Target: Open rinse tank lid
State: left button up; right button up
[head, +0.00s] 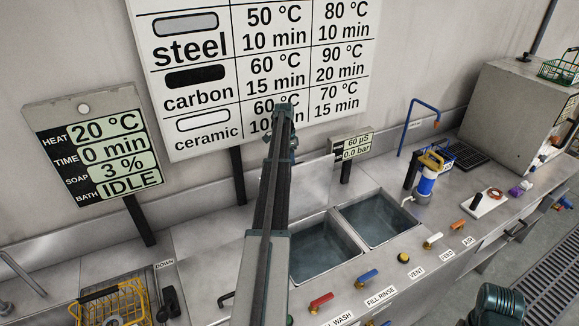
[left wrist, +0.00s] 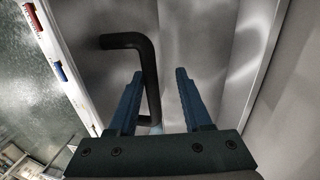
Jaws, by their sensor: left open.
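In the head view two open, water-filled basins sit in the counter: a left one (head: 325,245) and a right one (head: 382,215), above the FILL RINSE label (head: 381,296). A steel panel (head: 318,180) stands upright behind them; I cannot tell whether it is the rinse tank lid. My left arm crosses in front and hides part of this area. In the left wrist view my left gripper (left wrist: 159,72) is open. A black bent handle (left wrist: 150,75) runs close to its left finger, partly between the fingers; contact is unclear. My right gripper is not clearly visible.
A red valve handle (head: 321,301) and a blue one (head: 366,276) line the counter front. A yellow basket (head: 112,303) stands at the lower left. A blue-and-yellow canister (head: 427,180) stands right of the basins. Signs stand along the wall.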

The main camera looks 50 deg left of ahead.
pick_arm(q)
notch_tip(320, 180, up, 14)
jog(key=a+p, duration=0.2)
jog(key=p, duration=1.1)
jog(key=shift+w+a+f, duration=0.2)
jog(key=shift+w+a, duration=0.15)
jog(key=d+f+y+b, duration=0.1)
jog(key=d+f+b, duration=0.2)
jog(key=d, duration=1.1)
jog(key=d+f+b, duration=0.3)
jog(key=d+f, duration=0.1)
jog(key=d, duration=1)
jog(key=d+f+y+b, duration=0.1)
jog(key=d+f+b, duration=0.2)
jog(key=d, duration=1)
jog(key=s+d+f+b, duration=0.4)
jog(key=s+d, duration=0.6)
jog(key=d, duration=0.3)
jog(key=s+d+f+y+b, duration=0.1)
jog(key=s+d+f+b, duration=0.4)
jog(key=s+d, duration=0.6)
jog(key=d, duration=0.3)
jog(key=shift+f+m+b, duration=0.2)
jog(key=shift+m+b, duration=0.1)
